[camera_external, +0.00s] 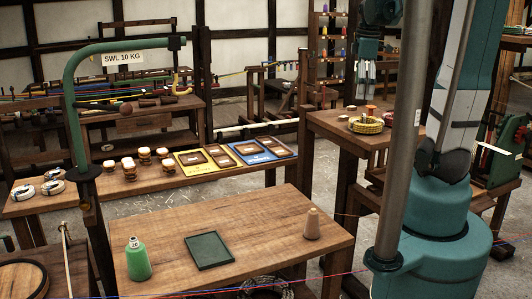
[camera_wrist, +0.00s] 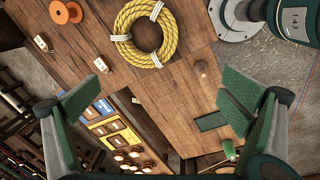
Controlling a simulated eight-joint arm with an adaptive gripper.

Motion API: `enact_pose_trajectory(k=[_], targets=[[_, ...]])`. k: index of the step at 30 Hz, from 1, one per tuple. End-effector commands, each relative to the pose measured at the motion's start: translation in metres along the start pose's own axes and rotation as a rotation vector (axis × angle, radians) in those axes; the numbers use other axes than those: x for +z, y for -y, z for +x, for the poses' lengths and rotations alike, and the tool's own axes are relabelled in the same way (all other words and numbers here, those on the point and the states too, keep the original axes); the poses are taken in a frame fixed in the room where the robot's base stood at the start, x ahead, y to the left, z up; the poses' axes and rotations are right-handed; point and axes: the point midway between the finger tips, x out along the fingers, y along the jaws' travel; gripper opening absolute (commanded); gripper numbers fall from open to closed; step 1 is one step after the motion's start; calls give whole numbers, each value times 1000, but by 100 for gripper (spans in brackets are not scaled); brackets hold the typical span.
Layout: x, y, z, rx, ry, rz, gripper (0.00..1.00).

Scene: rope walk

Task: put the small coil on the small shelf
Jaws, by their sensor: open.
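A yellow rope coil (camera_external: 369,125) lies flat on the wooden side table at the right. It shows large at the top of the wrist view (camera_wrist: 122,38), with pale ties around it. My gripper (camera_external: 364,94) hangs above and behind that table in the outside view, apart from the coil. Its two green-padded fingers are spread and empty in the wrist view (camera_wrist: 164,88). Two pale coils (camera_external: 22,192) (camera_external: 51,188) lie at the left end of the long bench. A yellow mat (camera_external: 204,160) and a blue mat (camera_external: 256,153) with wooden frames lie there too; their small lettering is unclear.
An orange spool (camera_wrist: 66,12) and small tags (camera_wrist: 41,43) lie near the yellow coil. Several small spools (camera_external: 129,168) stand on the bench. A grey post (camera_external: 401,130) stands at right.

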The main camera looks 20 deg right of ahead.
Motion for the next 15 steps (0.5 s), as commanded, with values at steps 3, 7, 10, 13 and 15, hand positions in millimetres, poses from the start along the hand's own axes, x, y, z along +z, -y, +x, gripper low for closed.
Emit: enact_pose_trajectory(k=[3,7,10,13,15], targets=[[-11,19,-7,40,-17,88,99],[-21,38,-13,82,-44,190,99],[-29,52,-18,112,-68,269,99],[-35,66,-21,138,-97,347,99],[-40,76,-23,156,-119,403,99]])
